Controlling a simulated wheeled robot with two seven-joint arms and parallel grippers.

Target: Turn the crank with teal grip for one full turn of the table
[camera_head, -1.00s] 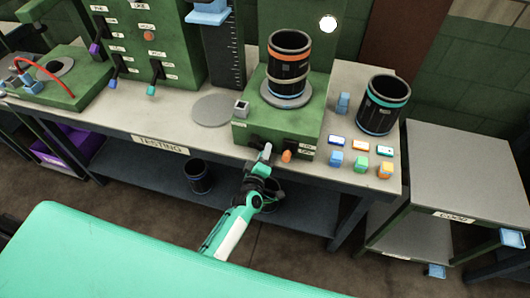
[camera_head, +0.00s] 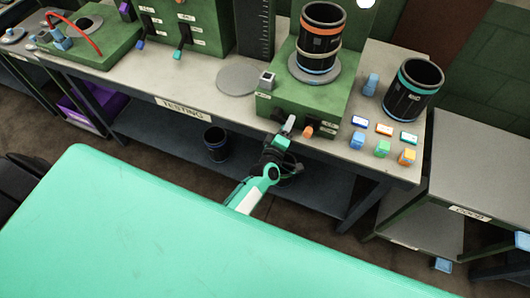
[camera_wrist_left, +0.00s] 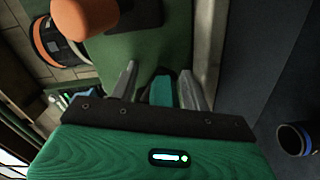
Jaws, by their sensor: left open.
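My left gripper (camera_head: 287,130) is at the front face of the green box (camera_head: 340,108), just left of an orange knob (camera_head: 307,131). The gripper is open. In the left wrist view a teal grip (camera_wrist_left: 161,90) sits between its two grey fingers (camera_wrist_left: 155,85), with no clear contact visible. The crank's arm behind the grip is hidden. On top of the box is a round grey table (camera_head: 315,70), carrying an upright black sleeve (camera_head: 320,35) with an orange band. The orange knob also shows large in the left wrist view (camera_wrist_left: 85,17). My right gripper is not in view.
A black sleeve with a teal band (camera_head: 412,90) stands right on the testing bench (camera_head: 225,98). Several small coloured blocks and labels sit before it. A grey disc (camera_head: 237,80) lies left of the box. A dark sleeve (camera_head: 215,145) stands on the lower shelf.

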